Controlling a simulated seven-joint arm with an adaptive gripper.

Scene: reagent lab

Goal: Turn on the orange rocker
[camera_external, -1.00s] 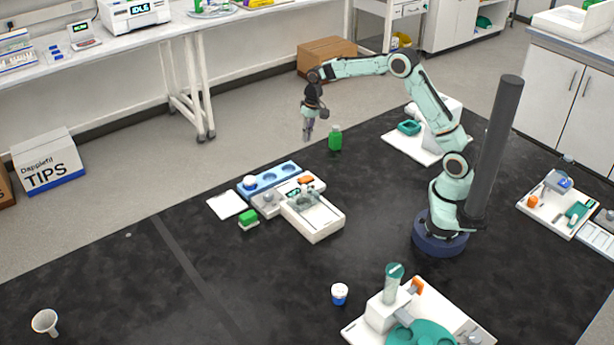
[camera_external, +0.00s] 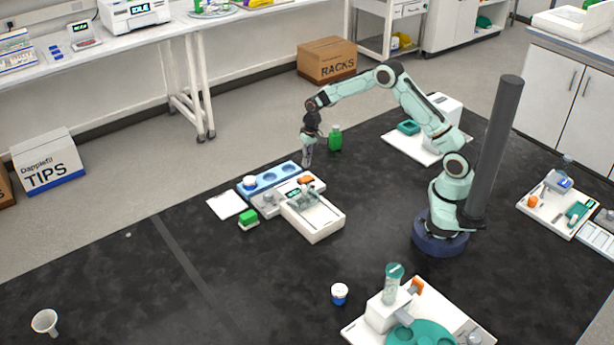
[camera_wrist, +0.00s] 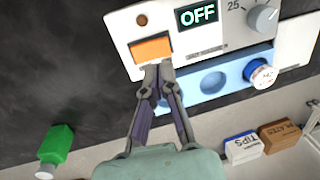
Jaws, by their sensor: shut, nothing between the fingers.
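The orange rocker (camera_wrist: 151,49) is on the white panel of a device, beside a small display (camera_wrist: 198,13) that reads OFF in the wrist view. In the external view the orange rocker (camera_external: 306,180) is at the back corner of the white device (camera_external: 318,217). My gripper (camera_wrist: 159,70) is shut and empty. In the wrist view its fingertips overlap the lower edge of the rocker; I cannot tell whether they touch it. In the external view my gripper (camera_external: 307,163) points down just above the rocker.
A blue tray (camera_external: 285,173) with round wells and a white-lidded jar (camera_external: 249,182) lies along the device. A green bottle (camera_external: 335,138) stands close behind my gripper. A grey knob (camera_wrist: 263,18) is on the same panel. The black table to the left is mostly clear.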

